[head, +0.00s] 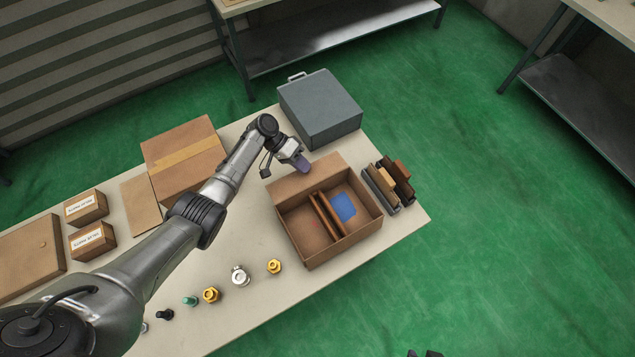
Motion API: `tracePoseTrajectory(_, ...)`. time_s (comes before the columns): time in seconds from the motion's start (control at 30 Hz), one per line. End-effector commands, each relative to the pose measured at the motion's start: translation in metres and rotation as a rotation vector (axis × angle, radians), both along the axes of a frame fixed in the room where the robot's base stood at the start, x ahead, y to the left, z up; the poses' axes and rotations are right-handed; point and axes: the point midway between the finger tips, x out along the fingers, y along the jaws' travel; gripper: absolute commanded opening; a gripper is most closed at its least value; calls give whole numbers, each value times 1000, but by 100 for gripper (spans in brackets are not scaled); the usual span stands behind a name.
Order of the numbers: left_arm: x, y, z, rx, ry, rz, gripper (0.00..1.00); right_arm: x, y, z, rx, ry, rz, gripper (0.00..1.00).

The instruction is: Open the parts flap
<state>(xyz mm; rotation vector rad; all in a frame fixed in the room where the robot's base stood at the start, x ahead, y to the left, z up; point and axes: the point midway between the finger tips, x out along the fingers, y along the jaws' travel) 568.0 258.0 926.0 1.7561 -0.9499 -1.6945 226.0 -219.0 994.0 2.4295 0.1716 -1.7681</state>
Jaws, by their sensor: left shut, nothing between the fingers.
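An open cardboard parts box (361,242) stands on the workbench, with inner dividers and a blue patch in its right compartment. Its back flap (288,186) is up off the opening and leans back at the far side, so the inside shows. My left gripper (303,168) is shut and empty, at the upper edge of this flap. I cannot tell whether it touches the flap. My right gripper is not clearly in view.
A grey case (322,112) stands behind the box, and dark holders (381,187) stand to its right. A taped carton (184,158) and small labelled boxes (92,241) are at left. Several fittings (240,275) line the front of the bench (262,303).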

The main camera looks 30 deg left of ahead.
Motion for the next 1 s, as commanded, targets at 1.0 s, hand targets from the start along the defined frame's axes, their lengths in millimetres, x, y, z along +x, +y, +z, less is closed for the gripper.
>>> tracePoseTrajectory(1.0, 8, 29, 56, 3, -2, 2, 0, 0, 2, 35, 8, -7, -5, 43)
